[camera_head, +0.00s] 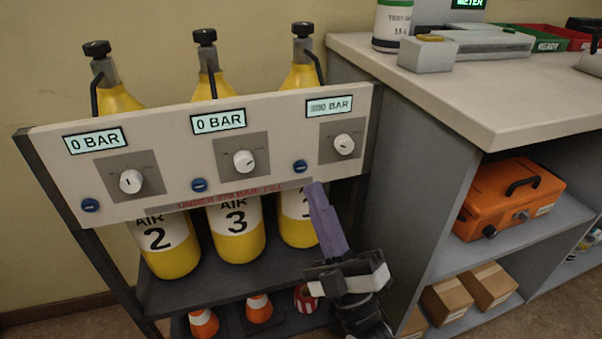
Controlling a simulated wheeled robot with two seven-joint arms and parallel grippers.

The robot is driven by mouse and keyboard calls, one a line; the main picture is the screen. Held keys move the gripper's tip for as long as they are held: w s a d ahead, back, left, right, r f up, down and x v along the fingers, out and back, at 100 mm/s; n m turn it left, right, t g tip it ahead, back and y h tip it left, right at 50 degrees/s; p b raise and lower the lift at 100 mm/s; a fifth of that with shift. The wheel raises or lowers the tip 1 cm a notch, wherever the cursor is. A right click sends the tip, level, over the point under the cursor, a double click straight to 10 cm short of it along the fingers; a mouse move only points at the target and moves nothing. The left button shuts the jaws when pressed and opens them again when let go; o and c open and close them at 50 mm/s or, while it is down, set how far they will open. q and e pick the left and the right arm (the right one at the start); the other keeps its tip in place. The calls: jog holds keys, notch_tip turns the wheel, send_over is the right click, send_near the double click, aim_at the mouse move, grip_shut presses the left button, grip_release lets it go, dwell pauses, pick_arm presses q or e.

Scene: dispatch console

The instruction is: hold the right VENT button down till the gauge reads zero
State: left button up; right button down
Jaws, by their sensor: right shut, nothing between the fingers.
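The white panel (170,150) carries three gauges, three dials and three blue buttons. The right button (300,166) sits below the right gauge (329,106), whose digits are smeared and unreadable before "BAR". The left gauge (95,141) and middle gauge (219,122) read 0 BAR. The right dial (344,144) is white on a grey plate. My right gripper (315,187) is shut and empty. Its purple fingers point up, with the tips at the panel's lower edge, just below and right of the right button. The tips appear apart from the button. My left gripper is out of view.
Yellow air cylinders (238,240) stand behind the panel in a dark rack. Orange cones (259,308) sit on the rack's lower shelf. To the right is a grey bench (470,85) with open shelves, an orange case (510,198) and cardboard boxes (490,286).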

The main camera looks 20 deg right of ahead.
aim_at(300, 167)
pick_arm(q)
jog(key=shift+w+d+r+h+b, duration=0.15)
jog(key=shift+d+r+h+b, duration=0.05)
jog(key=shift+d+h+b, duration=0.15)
pick_arm(e)
jog(key=shift+w, duration=1.7)
jog(key=shift+w, duration=0.15)
dwell(0.3)
jog(key=shift+w, duration=0.3)
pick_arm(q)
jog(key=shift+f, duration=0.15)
pick_arm(e)
jog(key=shift+w, duration=0.4)
dwell(0.4)
jog(key=shift+s, duration=0.15)
dwell(1.0)
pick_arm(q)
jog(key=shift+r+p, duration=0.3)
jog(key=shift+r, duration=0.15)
pick_arm(e)
jog(key=shift+s, duration=0.7)
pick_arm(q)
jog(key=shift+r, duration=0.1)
